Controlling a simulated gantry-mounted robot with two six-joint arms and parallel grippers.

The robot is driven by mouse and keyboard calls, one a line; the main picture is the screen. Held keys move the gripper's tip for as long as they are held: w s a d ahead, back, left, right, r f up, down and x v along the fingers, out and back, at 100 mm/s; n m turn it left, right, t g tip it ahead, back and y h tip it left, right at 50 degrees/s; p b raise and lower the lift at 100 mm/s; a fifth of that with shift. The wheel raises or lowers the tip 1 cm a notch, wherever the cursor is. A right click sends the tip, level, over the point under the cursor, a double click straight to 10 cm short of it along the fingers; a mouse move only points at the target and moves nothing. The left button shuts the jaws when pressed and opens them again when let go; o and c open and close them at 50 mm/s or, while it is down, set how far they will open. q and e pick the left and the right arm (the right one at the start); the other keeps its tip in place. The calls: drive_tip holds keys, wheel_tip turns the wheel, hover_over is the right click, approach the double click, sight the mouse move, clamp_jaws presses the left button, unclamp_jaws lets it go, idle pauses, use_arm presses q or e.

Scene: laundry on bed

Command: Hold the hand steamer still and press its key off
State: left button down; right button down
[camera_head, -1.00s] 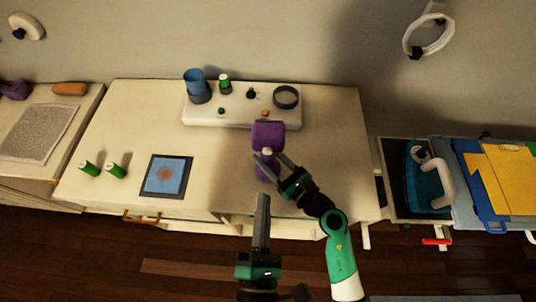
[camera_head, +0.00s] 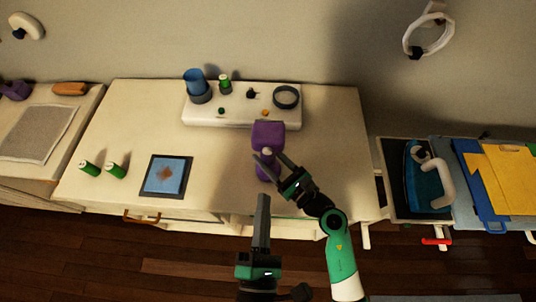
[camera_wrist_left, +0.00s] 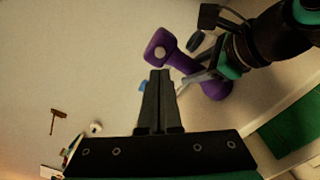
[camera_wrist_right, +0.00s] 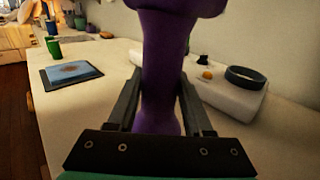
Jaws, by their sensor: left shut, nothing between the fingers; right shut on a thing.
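The purple hand steamer (camera_head: 268,134) is upright above the front part of the white table, right of its middle. My right gripper (camera_head: 272,160) is closed around its narrow handle, which also shows between the fingers in the right wrist view (camera_wrist_right: 163,75). My left gripper (camera_head: 263,197) is shut and empty, in front of the steamer and apart from it in the head view. In the left wrist view its fingertips (camera_wrist_left: 160,72) overlap the picture just below the steamer's head (camera_wrist_left: 158,42). A round grey spot shows on that head; I cannot tell whether it is the key.
A white tray unit (camera_head: 232,117) with a blue cup (camera_head: 196,83) and a dark ring (camera_head: 286,96) stands behind the steamer. A blue framed pad (camera_head: 166,176) and two green cylinders (camera_head: 103,169) lie left. An iron (camera_head: 428,175) is on the right. The table between pad and steamer is clear.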

idle(0.5)
use_arm(q)
drive_tip(key=s+d+r+m+g+h, duration=0.1)
drive_tip(key=s+d+r+m+h, duration=0.2)
drive_tip(key=d+m+h, duration=0.45)
drive_tip(key=s+d+r+m+g+h, duration=0.1)
drive_tip(key=s+d+r+m+h, duration=0.25)
drive_tip(key=m+h, duration=0.6)
drive_tip(key=m+y, duration=0.2)
approach(267, 151)
drive_tip(key=s+d+x, duration=0.1)
drive_tip(key=x, duration=0.5)
drive_tip(key=shift+w+d+t, duration=0.15)
drive_tip(key=shift+t, duration=0.25)
drive_tip(key=shift+r, duration=0.15)
